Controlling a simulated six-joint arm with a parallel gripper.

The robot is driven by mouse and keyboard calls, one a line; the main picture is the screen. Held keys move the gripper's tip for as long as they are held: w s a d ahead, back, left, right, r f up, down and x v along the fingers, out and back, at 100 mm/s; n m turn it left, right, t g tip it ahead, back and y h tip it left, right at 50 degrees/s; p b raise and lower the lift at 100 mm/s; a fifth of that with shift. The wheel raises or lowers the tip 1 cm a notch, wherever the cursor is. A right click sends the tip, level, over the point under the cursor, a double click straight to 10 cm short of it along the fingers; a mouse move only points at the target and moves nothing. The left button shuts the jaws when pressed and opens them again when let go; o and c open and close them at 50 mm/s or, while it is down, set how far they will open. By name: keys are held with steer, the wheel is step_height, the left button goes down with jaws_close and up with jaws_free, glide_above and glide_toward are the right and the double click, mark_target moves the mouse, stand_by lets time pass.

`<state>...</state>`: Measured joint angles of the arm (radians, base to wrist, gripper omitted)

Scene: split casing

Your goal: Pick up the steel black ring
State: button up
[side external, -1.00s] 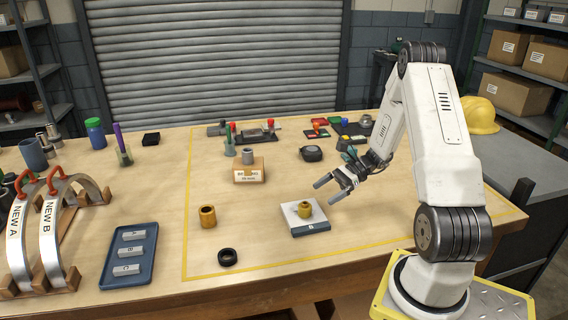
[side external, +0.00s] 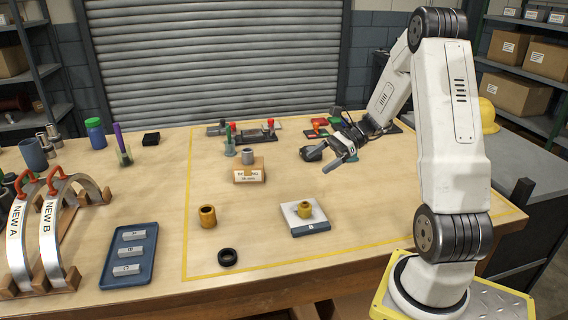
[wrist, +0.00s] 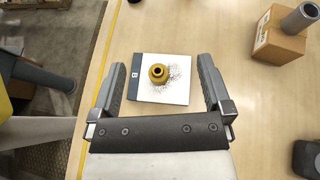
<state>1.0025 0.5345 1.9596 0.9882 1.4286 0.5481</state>
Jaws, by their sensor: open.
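The black ring (side external: 227,257) lies flat on the bench near its front edge, inside the yellow line in the side view. It is not visible in the wrist view. My gripper (side external: 325,161) is open and empty, farther back and to the right of the ring, well apart from it. In the wrist view, both fingers of my gripper (wrist: 162,66) are spread wide with nothing between their pads. One finger partly overlaps the dark rounded tool in the side view.
A brass collar (side external: 304,210) sits on a white-topped block (side external: 294,223); the collar also shows in the wrist view (wrist: 158,74). A bronze sleeve (side external: 208,216) stands behind the ring. A cardboard box (side external: 249,174) bears a grey tube. A blue tray (side external: 116,280) lies left.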

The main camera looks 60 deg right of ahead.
steer(key=w+a+f+n+h, duration=0.1)
steer(key=w+a+f+h, duration=0.1)
steer(key=w+a+f, duration=0.1)
steer(key=w+a+f+n+g+h, duration=0.1)
steer(key=w+a+f+n+h, duration=0.1)
steer(key=w+a, duration=0.3)
steer(key=w+a+f+n+h, duration=0.2)
steer(key=w+a+f+h, duration=0.1)
steer(key=w+a+f, duration=0.1)
steer(key=shift+w+a+g+h, duration=0.1)
steer(key=shift+w+g+h, duration=0.2)
steer(key=shift+w, duration=0.4)
steer(key=a+n+h, duration=0.1)
steer(key=w+a+h, duration=0.1)
steer(key=a, duration=0.1)
steer(key=a+n+h, duration=0.1)
steer(key=a, duration=0.1)
steer(key=shift+w+f+n+h, duration=0.3)
steer(key=shift+f, duration=0.05)
steer(key=s+a+r+n+t+h, duration=0.35)
steer(key=s+a+r+h, duration=0.2)
steer(key=a, duration=0.25)
steer(key=s+a+r+n+t+h, duration=0.2)
steer(key=s+a+r+n+h, duration=0.35)
steer(key=a, duration=0.25)
steer(key=m, duration=0.1)
glide_toward(227, 262)
steer(key=x, duration=0.4)
steer(key=shift+w+d, duration=0.1)
steer(key=shift+d, duration=0.1)
